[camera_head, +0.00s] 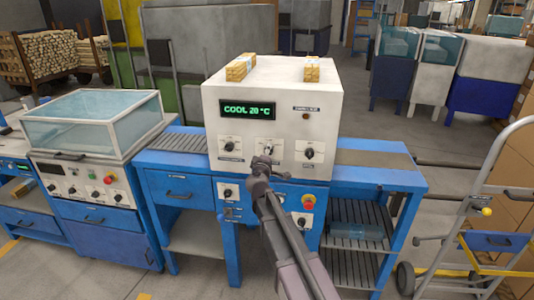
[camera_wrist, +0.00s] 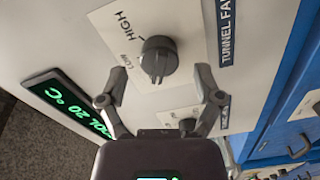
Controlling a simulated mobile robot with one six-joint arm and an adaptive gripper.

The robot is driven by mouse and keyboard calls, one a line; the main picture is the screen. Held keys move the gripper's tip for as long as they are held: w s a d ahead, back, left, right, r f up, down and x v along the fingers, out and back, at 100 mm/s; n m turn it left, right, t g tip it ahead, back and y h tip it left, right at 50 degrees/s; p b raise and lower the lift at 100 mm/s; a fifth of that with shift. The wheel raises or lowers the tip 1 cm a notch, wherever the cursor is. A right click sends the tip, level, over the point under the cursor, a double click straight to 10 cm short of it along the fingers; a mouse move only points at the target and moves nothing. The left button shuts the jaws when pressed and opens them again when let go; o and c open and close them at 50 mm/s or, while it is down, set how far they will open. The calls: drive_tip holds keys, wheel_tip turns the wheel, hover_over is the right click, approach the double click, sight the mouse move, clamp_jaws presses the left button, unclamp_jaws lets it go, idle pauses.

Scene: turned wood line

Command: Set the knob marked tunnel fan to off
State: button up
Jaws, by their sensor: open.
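The tunnel fan knob (camera_wrist: 158,58) is a dark round knob with a raised grip bar, on a white plate in the wrist view. HIGH and LOW are printed beside it; no OFF mark shows. A dark label (camera_wrist: 226,30) beside it starts with TUNNEL FA and is cut off by the edge. My gripper (camera_head: 265,161) is open and empty in front of the middle knob of the white machine's panel (camera_head: 221,120). In the wrist view its fingers stand on either side of the tunnel fan knob, apart from it. Where the knob points is hard to tell.
A green display (camera_head: 248,109) reads COOL 20 °C. Other knobs sit at the panel's left (camera_head: 229,143) and right (camera_head: 309,153). A red button (camera_head: 308,201) is lower down. A hand truck (camera_head: 490,200) stands at right.

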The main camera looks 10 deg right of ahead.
drive_tip(key=v, duration=1.1)
drive_tip(key=shift+w, duration=0.1)
drive_tip(key=s+d+f+m+g+h+p, duration=0.3)
drive_tip(key=s+d+f+m+g+p, duration=0.25)
drive_tip(key=s+d+m+g, duration=0.55)
drive_tip(key=s+a+f+g+y+p, duration=0.1)
drive_tip(key=s+f+g+y, duration=0.1)
drive_tip(key=s, duration=0.4)
drive_tip(key=s+a+f+g+y+p, duration=0.1)
drive_tip(key=s+f+g+y+p, duration=0.1)
drive_tip(key=s+g+y, duration=0.2)
drive_tip(key=s+y, duration=0.2)
drive_tip(key=s, duration=0.1)
drive_tip(key=shift+m, duration=0.3)
drive_tip(key=shift+w, duration=0.1)
idle(1.3)
